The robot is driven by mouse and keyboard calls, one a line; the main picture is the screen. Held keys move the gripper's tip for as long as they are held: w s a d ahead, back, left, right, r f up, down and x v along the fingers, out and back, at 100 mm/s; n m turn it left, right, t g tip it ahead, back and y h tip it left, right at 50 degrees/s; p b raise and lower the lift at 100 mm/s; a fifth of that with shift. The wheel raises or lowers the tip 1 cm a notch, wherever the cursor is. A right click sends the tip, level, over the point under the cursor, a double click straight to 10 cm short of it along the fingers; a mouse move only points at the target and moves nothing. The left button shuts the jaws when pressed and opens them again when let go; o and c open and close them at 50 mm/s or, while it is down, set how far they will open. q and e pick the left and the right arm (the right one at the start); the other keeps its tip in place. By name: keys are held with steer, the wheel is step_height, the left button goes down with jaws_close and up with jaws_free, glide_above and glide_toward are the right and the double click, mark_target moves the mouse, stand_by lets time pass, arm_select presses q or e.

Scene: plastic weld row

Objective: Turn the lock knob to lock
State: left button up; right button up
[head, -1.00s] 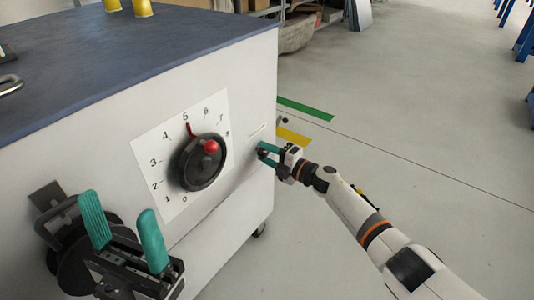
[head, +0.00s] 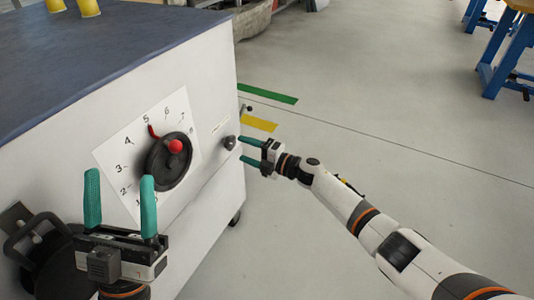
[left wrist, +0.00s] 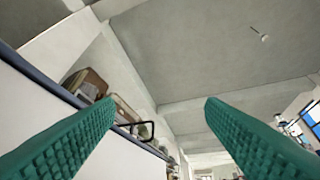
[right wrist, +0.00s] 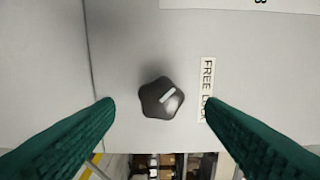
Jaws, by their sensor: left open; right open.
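The dark lock knob (head: 230,142) sits on the white cabinet front, right of the dial. In the right wrist view the lock knob (right wrist: 161,98) has several lobes and a light pointer mark tilted on its face. A label (right wrist: 207,90) reading "FREE" and a partly hidden second word is beside it. My right gripper (head: 240,150) is open, and its fingers (right wrist: 158,102) appear on either side of the knob in the wrist view, without visible contact. My left gripper (head: 120,178) is open and empty, fingers up, in front of the cabinet. Its wrist view shows ceiling between the fingers.
A black handwheel (head: 169,162) with a red knob stands over a numbered dial plate (head: 115,153). A dark bracket with a wheel (head: 40,250) protrudes at lower left. Yellow cups (head: 88,7) stand on the cabinet top (head: 120,40). Open floor lies to the right.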

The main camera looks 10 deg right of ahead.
arm_select(q)
steer(key=w+f+g+y+p, duration=0.2)
steer(key=w+f+g, duration=0.3)
steer(key=f+g, duration=0.1)
steer(key=shift+w+d+f, duration=0.2)
steer(key=shift+w+d, duration=0.05)
steer(key=shift+w, duration=0.05)
arm_select(e)
steer(key=v, duration=0.7)
